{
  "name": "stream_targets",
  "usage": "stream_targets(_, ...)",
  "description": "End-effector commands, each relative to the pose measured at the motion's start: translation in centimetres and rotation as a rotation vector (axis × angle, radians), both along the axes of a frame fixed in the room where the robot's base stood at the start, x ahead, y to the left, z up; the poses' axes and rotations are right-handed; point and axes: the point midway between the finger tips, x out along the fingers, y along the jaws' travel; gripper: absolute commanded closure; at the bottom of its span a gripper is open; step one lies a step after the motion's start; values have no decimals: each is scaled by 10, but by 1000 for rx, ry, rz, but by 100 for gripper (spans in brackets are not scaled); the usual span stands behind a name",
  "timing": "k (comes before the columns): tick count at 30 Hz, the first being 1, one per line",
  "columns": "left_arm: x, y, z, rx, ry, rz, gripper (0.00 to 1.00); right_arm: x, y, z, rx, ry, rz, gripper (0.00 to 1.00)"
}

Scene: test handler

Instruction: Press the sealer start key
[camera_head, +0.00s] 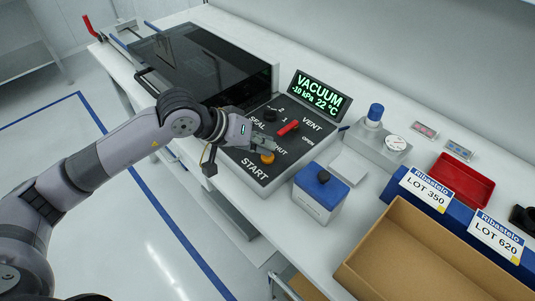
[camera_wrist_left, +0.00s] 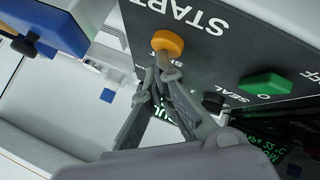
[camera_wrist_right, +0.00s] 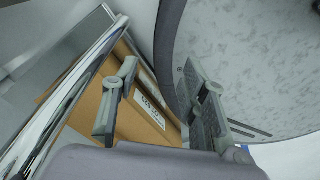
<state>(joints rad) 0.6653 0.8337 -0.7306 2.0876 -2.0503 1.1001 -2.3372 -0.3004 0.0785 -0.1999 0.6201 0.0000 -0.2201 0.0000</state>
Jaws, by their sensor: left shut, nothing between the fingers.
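The orange round start key (camera_head: 267,158) sits beside the word START on the dark sloped sealer panel (camera_head: 252,165). My left gripper (camera_head: 262,146) reaches over the panel from the left, fingers together and empty. In the left wrist view, the orange key (camera_wrist_left: 167,41) is just beyond the closed fingertips (camera_wrist_left: 168,68). I cannot tell whether they touch it. The lit display (camera_head: 318,93) reads VACUUM, -10 kPa, 22 °C. My right gripper (camera_wrist_right: 165,90) shows in the right wrist view with its fingers apart, away from the panel.
The panel carries a red lever (camera_head: 288,128), a black knob (camera_head: 270,115) and a green key (camera_wrist_left: 265,84). A blue-topped white container (camera_head: 321,192) stands close right of the panel. Further right are a gauge block (camera_head: 378,145), a red tray (camera_head: 462,181) and a cardboard box (camera_head: 400,220).

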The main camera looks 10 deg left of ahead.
Motion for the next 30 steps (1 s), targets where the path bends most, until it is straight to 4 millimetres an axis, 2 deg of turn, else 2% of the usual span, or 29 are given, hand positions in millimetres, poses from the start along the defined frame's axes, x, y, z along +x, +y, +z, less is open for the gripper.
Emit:
stream_targets(7, 0, 0, 12, 1, -1, 0, 100, 0, 0, 1, 0, 0, 0, 60)
stream_targets(20, 0, 0, 18, 0, -1, 1, 100, 0, 0, 2, 0, 0, 0, 60)
stream_targets(30, 1, 0, 50, 0, -2, 0, 100, 0, 0, 13, 0, 0, 0, 60)
